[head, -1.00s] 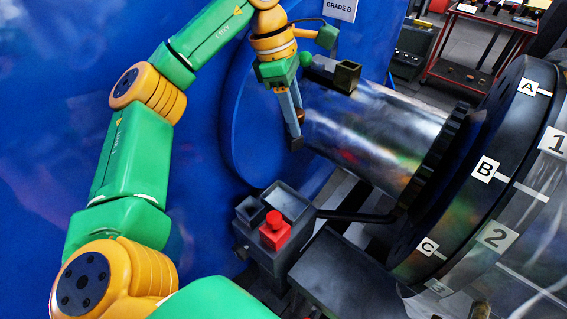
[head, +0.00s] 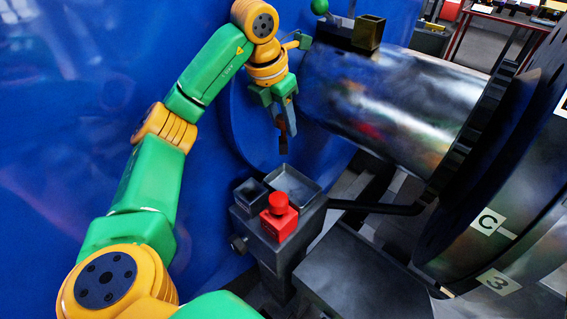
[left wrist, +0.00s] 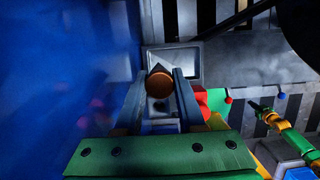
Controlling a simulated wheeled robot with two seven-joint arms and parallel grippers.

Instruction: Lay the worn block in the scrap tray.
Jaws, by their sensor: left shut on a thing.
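My left gripper (head: 283,128) is shut on a brownish block (head: 283,137), held in the air above and behind the shallow grey tray (head: 313,198). In the left wrist view the block shows a round copper-brown face (left wrist: 160,84) between the two fingers. It overlaps part of the grey tray (left wrist: 192,66) behind it, and no contact between them shows. The tray looks empty where I can see into it. It carries no readable label. My right arm seems to show at the right of the left wrist view, its gripper (left wrist: 256,107) too small to read.
A small dark box (head: 251,193) and a red block with a red knob (head: 279,218) sit beside the tray. A large shiny cylinder (head: 395,95) and a dark ringed wheel (head: 510,170) fill the right. A blue wall (head: 60,110) stands at the left.

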